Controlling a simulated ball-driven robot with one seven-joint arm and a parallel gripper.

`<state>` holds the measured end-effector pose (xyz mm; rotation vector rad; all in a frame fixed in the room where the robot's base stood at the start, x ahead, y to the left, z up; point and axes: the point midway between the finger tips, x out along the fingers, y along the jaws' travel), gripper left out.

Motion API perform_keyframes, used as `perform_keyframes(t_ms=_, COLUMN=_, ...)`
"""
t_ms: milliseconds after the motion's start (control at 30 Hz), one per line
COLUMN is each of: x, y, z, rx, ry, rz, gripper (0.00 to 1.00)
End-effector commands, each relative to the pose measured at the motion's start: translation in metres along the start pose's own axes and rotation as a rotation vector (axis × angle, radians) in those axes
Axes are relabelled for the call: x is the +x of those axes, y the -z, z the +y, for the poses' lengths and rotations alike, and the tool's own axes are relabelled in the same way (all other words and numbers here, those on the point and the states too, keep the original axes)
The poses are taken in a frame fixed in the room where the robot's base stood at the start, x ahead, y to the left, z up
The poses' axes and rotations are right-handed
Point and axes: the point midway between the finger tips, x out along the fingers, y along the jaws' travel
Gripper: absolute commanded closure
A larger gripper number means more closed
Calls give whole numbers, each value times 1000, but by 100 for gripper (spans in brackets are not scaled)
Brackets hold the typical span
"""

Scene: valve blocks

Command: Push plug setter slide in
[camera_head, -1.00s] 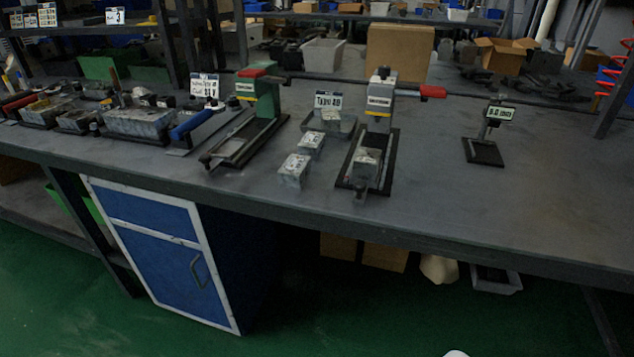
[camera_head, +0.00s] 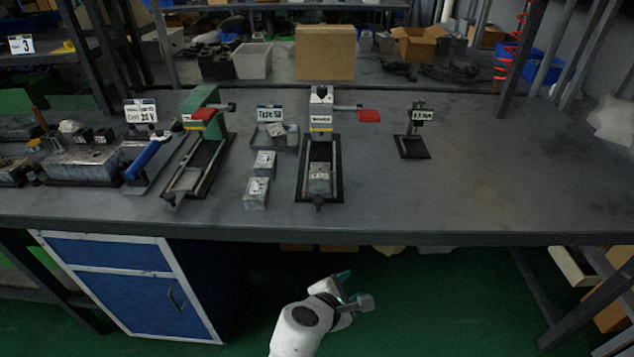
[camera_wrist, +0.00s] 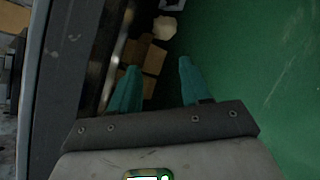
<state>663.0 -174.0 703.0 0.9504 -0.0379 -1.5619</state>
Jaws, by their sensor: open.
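Two press-like fixtures with slides stand on the grey workbench. One is a grey fixture (camera_head: 321,110) with a yellow-edged label and a red-ended lever to its right. A metal slide block (camera_head: 319,179) sits on its black base near the front. My gripper (camera_head: 357,288) is open and empty below the bench's front edge, apart from both fixtures. Its teal fingers (camera_wrist: 159,65) are spread in the wrist view, above the floor.
Two small metal blocks (camera_head: 257,192) stand left of the grey fixture, before a labelled tray (camera_head: 287,149). A small labelled stand (camera_head: 412,145) is to the right. The bench edge (camera_head: 440,238) lies between my gripper and the fixtures. The bench's right side is clear.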

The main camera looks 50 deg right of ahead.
Motion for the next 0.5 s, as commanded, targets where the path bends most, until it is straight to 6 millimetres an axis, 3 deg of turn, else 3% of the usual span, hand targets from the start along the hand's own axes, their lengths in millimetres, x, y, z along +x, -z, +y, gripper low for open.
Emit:
perform_keyframes(t_ms=33, x=-22, y=-13, z=37, rx=-113, ry=-70, rz=-67, gripper=53)
perform_keyframes(t_ms=200, x=-71, y=-20, z=110, rx=-467, ry=-253, rz=-304, gripper=53)
perform_keyframes(t_ms=333, x=-98, y=-19, z=141, rx=-629, ry=-323, rz=-430, gripper=53)
perform_keyframes(t_ms=500, x=-107, y=-17, z=154, rx=-703, ry=-350, rz=-492, gripper=53)
